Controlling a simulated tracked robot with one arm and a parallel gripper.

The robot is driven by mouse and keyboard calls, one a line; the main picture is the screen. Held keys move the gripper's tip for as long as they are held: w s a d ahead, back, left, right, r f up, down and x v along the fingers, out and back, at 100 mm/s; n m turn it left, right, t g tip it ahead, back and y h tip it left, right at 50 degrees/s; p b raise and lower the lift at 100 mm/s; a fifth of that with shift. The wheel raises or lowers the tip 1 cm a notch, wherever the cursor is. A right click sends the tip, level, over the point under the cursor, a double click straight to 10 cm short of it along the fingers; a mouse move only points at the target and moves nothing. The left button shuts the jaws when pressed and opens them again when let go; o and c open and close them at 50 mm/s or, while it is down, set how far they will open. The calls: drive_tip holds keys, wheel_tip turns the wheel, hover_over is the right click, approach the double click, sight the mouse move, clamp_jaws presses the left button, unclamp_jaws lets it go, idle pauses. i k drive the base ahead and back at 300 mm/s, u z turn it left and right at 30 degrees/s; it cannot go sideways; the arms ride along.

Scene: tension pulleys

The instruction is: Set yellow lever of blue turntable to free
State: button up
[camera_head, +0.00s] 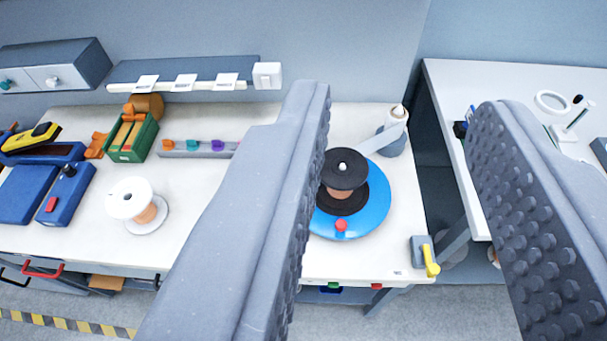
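The blue turntable (374,212) sits on the white bench, partly hidden behind my gripper's left finger. A black spool (345,168) stands on it, and a red knob (341,227) is at its front edge. A yellow lever (431,262) is on a small grey box (420,247) at the bench's front right corner; it tilts downward. My gripper (398,165) is open and empty, its two grey studded fingers wide apart. The turntable and lever show in the gap between the fingers, farther away than the fingertips.
A white spool (137,203), a green crate (133,137) and a blue device (68,195) stand left on the bench. A grey-white dispenser (391,135) is behind the turntable. A second white table (520,85) stands right, across a gap. Drawer handles (43,270) stick out in front.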

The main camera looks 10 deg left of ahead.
sight(431, 271)
drive_tip(key=u, duration=0.2)
drive_tip(key=i, duration=0.55)
drive_tip(key=z, duration=0.85)
drive_tip(key=k, duration=0.75)
drive_tip(key=z, duration=0.15)
